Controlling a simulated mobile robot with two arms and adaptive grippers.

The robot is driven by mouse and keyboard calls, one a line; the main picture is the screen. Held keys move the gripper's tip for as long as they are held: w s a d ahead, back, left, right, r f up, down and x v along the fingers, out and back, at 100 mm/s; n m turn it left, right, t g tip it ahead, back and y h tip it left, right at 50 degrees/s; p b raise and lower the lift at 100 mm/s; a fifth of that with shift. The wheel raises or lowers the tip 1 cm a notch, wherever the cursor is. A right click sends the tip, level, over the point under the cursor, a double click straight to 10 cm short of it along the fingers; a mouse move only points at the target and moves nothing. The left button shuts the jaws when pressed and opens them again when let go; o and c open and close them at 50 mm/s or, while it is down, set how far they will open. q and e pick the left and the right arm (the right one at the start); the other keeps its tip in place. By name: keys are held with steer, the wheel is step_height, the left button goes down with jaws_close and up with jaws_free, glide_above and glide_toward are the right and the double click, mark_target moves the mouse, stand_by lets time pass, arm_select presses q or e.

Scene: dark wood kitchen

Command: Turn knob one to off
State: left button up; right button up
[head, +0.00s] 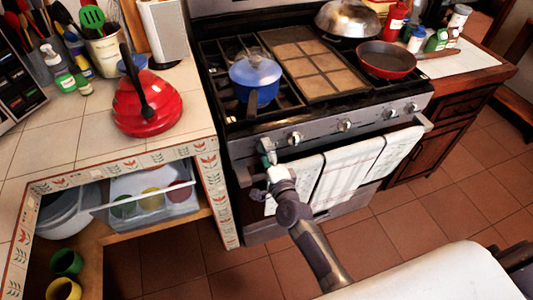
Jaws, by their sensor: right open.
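The stove's front panel (322,132) carries a row of silver knobs. A knob (295,138) shows just right of my right gripper, with another knob (345,125) near the middle and one more (411,107) toward the right end. My right gripper (266,150) is open at the left end of the panel, in front of where the leftmost knob would be. The gripper hides that spot, so I cannot tell whether it touches a knob. My left gripper is not in view.
A blue pot (255,76) and a red pan (387,59) stand on the stove. Towels (345,170) hang on the oven handle, right of my arm. A red kettle (147,103) sits on the tiled counter (60,146) at left. The floor (410,205) in front is clear.

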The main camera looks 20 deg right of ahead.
steer(key=s, duration=1.2)
steer(key=shift+d, duration=0.2)
steer(key=shift+f, duration=0.1)
